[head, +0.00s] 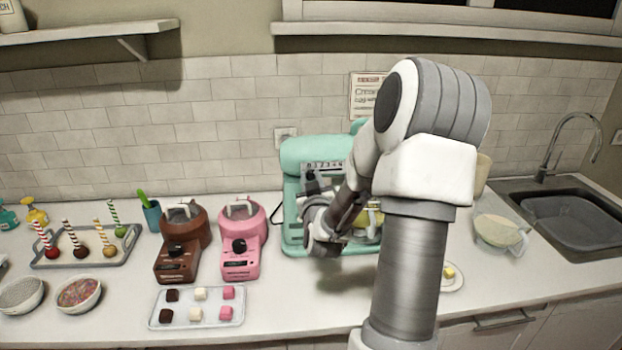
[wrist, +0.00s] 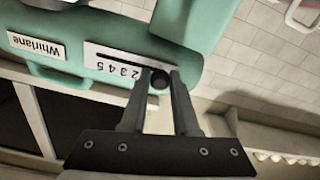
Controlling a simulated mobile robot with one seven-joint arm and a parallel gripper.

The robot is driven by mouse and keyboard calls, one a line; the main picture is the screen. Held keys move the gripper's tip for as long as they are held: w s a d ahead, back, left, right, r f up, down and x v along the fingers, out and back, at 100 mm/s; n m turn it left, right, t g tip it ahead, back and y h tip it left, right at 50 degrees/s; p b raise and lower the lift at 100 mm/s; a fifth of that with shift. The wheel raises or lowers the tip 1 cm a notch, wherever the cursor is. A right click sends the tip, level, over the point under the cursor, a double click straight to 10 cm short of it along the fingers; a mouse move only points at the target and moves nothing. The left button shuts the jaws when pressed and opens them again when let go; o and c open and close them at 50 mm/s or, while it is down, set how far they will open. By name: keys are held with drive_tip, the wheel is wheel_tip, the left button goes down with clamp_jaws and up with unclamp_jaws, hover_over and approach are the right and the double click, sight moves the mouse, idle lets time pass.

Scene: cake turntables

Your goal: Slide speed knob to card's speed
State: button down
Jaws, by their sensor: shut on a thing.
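The mint-green stand mixer (head: 300,153) stands against the tiled wall, with a numbered speed scale (head: 322,167) on its side. In the wrist view the mixer appears upside down, with its "Whirlane" label (wrist: 37,46) and the slotted scale plate (wrist: 108,62). My gripper (wrist: 160,74) is shut on the round black speed knob (wrist: 160,80), at the right end of the visible plate. The fingers cover part of the scale, so the exact setting cannot be read. A card (head: 362,97) with a red heading hangs on the wall; my arm hides part of it and its text is too small to read fully.
Brown (head: 178,262) and pink (head: 240,262) small machines stand left of the mixer, behind a tray of cubes (head: 238,319). A bowl (head: 497,232) and sink (head: 575,222) are to the right. A shelf (head: 440,32) runs above.

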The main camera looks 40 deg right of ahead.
drive_tip(key=shift+d+b, duration=0.1)
drive_tip(key=shift+b, duration=0.25)
idle(0.5)
drive_tip(key=shift+s+d+f+b, duration=0.1)
drive_tip(key=shift+s+d+b, duration=0.05)
drive_tip(key=shift+b, duration=0.2)
drive_tip(key=shift+s+d+b, duration=0.15)
drive_tip(key=shift+d+b, duration=0.15)
drive_tip(key=shift+d, duration=0.05)
drive_tip(key=c, duration=0.7)
unclamp_jaws()
drive_tip(key=shift+s+a, duration=0.1)
drive_tip(key=shift+a, duration=0.05)
